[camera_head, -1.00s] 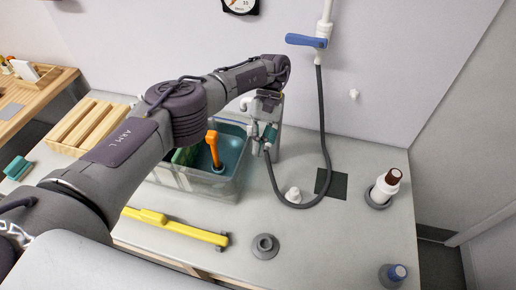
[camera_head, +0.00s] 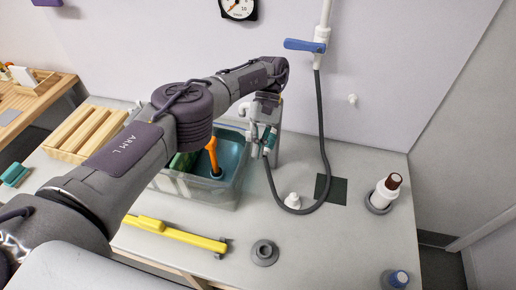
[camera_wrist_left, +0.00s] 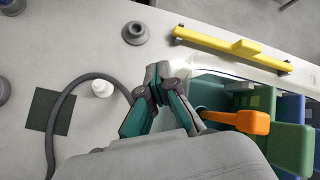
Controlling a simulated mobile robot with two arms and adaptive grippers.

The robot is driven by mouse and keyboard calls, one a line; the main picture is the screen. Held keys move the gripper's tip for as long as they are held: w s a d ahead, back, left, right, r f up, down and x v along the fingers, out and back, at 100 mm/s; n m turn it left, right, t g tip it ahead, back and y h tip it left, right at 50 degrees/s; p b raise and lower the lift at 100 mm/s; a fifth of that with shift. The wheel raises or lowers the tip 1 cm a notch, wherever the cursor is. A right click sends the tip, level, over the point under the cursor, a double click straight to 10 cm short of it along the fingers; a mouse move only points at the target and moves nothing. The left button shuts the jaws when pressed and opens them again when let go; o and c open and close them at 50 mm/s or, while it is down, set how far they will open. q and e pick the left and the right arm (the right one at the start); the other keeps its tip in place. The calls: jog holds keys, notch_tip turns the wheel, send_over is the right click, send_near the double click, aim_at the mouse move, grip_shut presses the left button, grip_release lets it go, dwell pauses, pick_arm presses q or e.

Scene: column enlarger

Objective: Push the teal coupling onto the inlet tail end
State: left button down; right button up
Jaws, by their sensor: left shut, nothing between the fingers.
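My left gripper (camera_head: 256,150) points down at the right end of the clear bin, beside the dark hose (camera_head: 325,130). In the left wrist view its fingers (camera_wrist_left: 160,78) are shut, with nothing between the tips. The hose also shows in the left wrist view (camera_wrist_left: 60,100), curving in from the left and passing behind a finger. Teal parts show at the gripper, but they look like finger links. I cannot pick out the teal coupling there. The hose's near end and the inlet tail are hidden or too small to tell. My right gripper is out of view.
A clear bin (camera_head: 205,192) holds an orange-handled tool (camera_head: 213,155). A blue-handled valve (camera_head: 305,45) is on the wall. A yellow bar (camera_head: 178,235), a grey flanged piece (camera_head: 264,253), a white fitting (camera_head: 292,200) and a white bottle (camera_head: 384,192) stand around.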

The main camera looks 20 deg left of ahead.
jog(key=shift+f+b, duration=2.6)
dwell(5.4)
